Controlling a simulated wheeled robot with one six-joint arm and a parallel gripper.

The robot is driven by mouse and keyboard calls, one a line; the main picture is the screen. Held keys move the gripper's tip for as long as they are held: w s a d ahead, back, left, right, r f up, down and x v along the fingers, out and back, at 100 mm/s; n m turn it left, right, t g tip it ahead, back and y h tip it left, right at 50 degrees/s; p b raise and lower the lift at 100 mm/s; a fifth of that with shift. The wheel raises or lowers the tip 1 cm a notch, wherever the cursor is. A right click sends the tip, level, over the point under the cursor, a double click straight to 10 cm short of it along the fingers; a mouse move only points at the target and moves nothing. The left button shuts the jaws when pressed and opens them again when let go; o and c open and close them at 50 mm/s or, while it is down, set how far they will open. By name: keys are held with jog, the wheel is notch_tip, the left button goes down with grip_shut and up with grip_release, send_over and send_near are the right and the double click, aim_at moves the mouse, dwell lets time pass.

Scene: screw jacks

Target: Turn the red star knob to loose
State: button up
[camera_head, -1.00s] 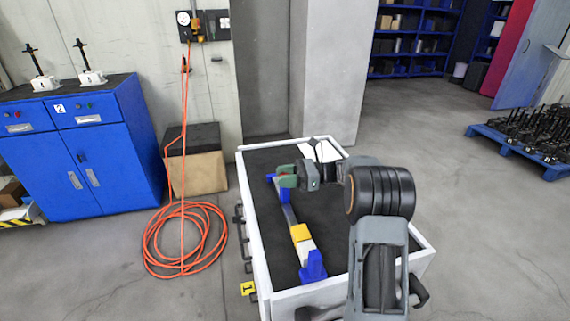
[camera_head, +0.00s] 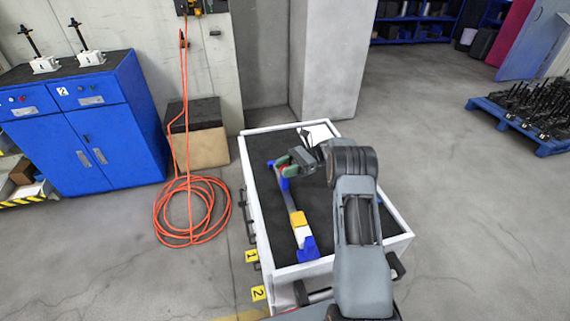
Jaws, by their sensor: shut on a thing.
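A long fixture lies on the dark top of the white-framed cart (camera_head: 405,240). It has a grey bar (camera_head: 289,198), a yellow block (camera_head: 298,218), a white block (camera_head: 302,234) and a blue end piece (camera_head: 308,250).
A white item (camera_head: 318,132) lies at the cart's far edge. A blue cabinet (camera_head: 85,130) with two screw jacks stands at the left. A coiled orange hose (camera_head: 192,212) lies on the floor left of the cart. A blue pallet (camera_head: 520,125) of black parts is at the right.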

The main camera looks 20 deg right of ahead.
jog(key=shift+r, duration=0.1)
jog(key=o, duration=0.9)
notch_tip(320, 180, up, 4)
jog(key=p, duration=0.3)
jog(key=shift+f, duration=0.2)
jog(key=s+r, duration=0.3)
jog(key=s, duration=0.1)
jog(key=s+r, duration=0.3)
jog(key=s, duration=0.2)
jog(key=s+r, duration=0.3)
jog(key=s, duration=0.2)
jog(key=shift+r+p, duration=0.15)
jog(key=shift+p, duration=0.25)
